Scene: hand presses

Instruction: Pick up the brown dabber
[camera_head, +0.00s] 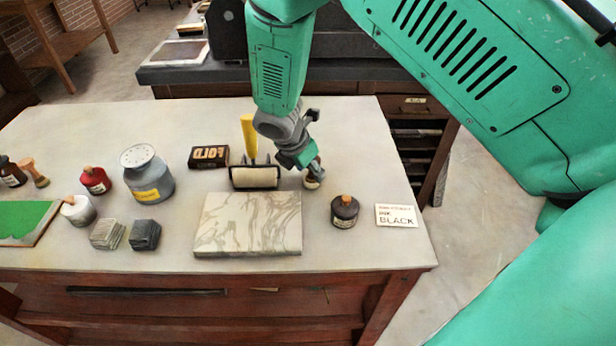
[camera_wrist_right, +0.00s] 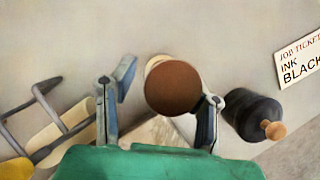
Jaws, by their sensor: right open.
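The brown dabber (camera_wrist_right: 172,88) shows in the right wrist view as a round brown top with a pale part behind it. My right gripper (camera_head: 304,160) is open, pointing down close to the dabber. In the wrist view its two fingers appear on either side of the brown top; I cannot tell whether they touch it. My left gripper is not in view.
The marble slab (camera_head: 248,224), a yellow-handled roller (camera_head: 255,176) and a FOLD box (camera_head: 208,156) are to the left. Several jars and blocks stand farther left.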

